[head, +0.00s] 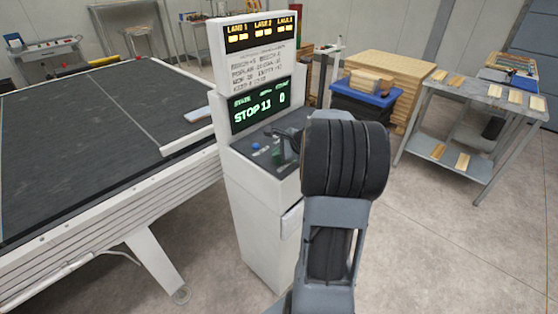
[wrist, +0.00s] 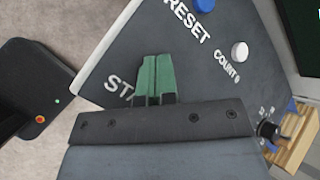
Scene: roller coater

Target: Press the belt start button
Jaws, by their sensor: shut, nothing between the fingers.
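The control console (head: 262,230) is a white cabinet with a dark sloped button panel (wrist: 130,50). The rest of that label and any start button are hidden by the fingers. I cannot tell whether the fingertips touch the panel. In the head view, my gripper (head: 278,152) is over the panel, partly hidden by my arm.
A blue button (wrist: 203,5) labelled RESET and a white button (wrist: 240,51) labelled COUNT 0 are nearby. A black knob (wrist: 268,130) sits at the panel's lower right. The dark conveyor belt (head: 80,140) is left. A metal table (head: 480,105) stands right.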

